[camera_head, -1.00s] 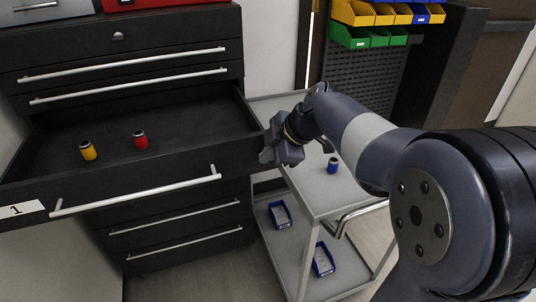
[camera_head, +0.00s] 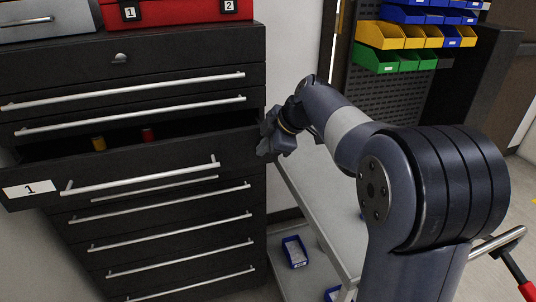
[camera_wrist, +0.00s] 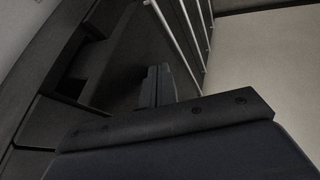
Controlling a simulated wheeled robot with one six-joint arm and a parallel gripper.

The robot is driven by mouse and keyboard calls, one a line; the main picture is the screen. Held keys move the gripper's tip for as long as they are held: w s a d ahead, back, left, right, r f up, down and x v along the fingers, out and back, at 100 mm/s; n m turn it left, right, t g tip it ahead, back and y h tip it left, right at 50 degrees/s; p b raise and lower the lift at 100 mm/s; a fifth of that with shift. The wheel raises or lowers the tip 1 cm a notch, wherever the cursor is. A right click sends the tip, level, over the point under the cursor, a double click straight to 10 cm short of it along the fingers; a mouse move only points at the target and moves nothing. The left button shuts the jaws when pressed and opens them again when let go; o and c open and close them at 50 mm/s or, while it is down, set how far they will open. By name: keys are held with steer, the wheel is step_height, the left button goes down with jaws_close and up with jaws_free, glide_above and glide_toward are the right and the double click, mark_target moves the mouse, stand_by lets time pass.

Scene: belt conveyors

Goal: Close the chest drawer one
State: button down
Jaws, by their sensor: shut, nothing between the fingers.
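The chest drawer labelled 1 (camera_head: 140,168) is partly open in the black chest (camera_head: 185,45). Its front stands out from the chest and carries a long silver handle (camera_head: 140,179). A yellow cylinder (camera_head: 99,144) and a red cylinder (camera_head: 148,135) stand inside, their lower parts hidden by the drawer front. My gripper (camera_head: 264,143) is shut and empty at the right end of the drawer front. I cannot tell whether it touches. In the wrist view, my gripper's dark fingers (camera_wrist: 158,85) are close to dark surfaces of the chest.
A red case (camera_head: 178,12) lies on top of the chest. A grey cart (camera_head: 325,215) stands right of the chest, with a blue bin (camera_head: 294,252) on its lower shelf. Coloured bins (camera_head: 405,36) hang on a rack at the back right.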

steer(key=shift+w+a+r+p, duration=0.1)
steer(key=shift+w+a+p, duration=0.2)
steer(key=shift+w, duration=0.75)
steer(key=shift+w+a+f+p, duration=0.1)
steer(key=shift+w+a+p, duration=0.15)
steer(key=shift+w, duration=0.75)
steer(key=shift+w+a+r+p, duration=0.1)
steer(key=shift+w+a+p, duration=0.15)
steer(key=shift+w, duration=0.8)
steer(key=shift+s, duration=0.1)
